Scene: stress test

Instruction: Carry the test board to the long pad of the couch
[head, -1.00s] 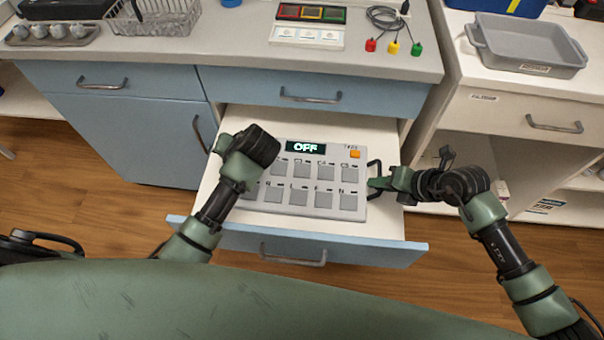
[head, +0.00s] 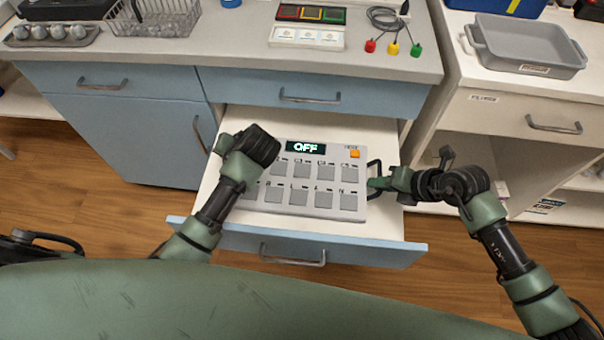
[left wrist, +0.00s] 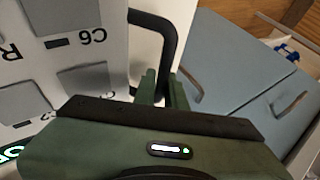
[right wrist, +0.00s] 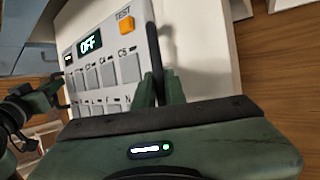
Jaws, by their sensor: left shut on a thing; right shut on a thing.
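The test board (head: 312,178) is a grey panel with square buttons, an orange TEST button and a display reading OFF. It lies flat at the open drawer (head: 225,190); I cannot tell whether it touches the drawer floor. My right gripper (head: 380,184) is shut on the black handle at the board's right side, also seen in the right wrist view (right wrist: 160,88). My left gripper (left wrist: 162,88) is shut on the handle at the other side, in the left wrist view; in the head view its wrist hides that handle. I cannot make out the couch's long pad.
The counter (head: 220,62) above the drawer holds a wire basket (head: 155,18), a card panel (head: 307,37) and coloured leads (head: 392,48). A grey tray (head: 525,48) stands on the right cabinet. Bare wood floor (head: 90,205) shows at left.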

